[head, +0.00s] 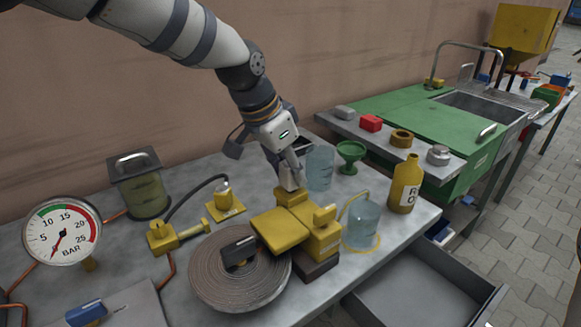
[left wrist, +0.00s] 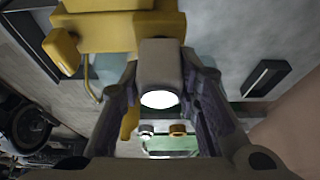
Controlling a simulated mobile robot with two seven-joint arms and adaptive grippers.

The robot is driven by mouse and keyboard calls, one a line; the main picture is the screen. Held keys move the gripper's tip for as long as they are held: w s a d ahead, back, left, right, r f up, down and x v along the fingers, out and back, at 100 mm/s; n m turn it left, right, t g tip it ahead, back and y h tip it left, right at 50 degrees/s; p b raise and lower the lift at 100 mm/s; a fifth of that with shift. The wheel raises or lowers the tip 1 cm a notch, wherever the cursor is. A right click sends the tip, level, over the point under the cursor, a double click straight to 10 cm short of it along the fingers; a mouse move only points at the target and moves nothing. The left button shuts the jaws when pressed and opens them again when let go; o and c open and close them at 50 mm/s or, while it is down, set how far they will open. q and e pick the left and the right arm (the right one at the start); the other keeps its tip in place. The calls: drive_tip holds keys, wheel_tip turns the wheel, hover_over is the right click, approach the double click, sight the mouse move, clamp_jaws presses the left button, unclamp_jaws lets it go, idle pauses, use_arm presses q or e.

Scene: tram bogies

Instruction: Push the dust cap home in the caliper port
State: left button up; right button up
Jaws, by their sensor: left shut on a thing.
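The yellow caliper (head: 280,232) sits on a dark block near the front of the grey workbench, beside the coiled hose. My left gripper (head: 291,184) points down at the raised rear part of the caliper. In the left wrist view my left gripper (left wrist: 160,76) is shut on a grey piece with a bright white round face, taken as the dust cap (left wrist: 158,58). The far end of the cap meets the yellow caliper body (left wrist: 112,30) in that view. I cannot tell how deep it sits, and the port is hidden. My right gripper is not in view.
The hose coil (head: 215,285) lies left of the caliper. A clear container (head: 362,222) and a yellow bottle (head: 405,185) stand at its right. A glass beaker (head: 320,167) and green funnel (head: 350,155) stand behind. A drawer (head: 425,285) is open at the front right.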

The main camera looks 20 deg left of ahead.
use_arm(q)
drive_tip(key=shift+f, duration=0.45)
drive_tip(key=o, duration=1.2)
drive_tip(key=shift+c, duration=0.2)
drive_tip(key=v, duration=1.2)
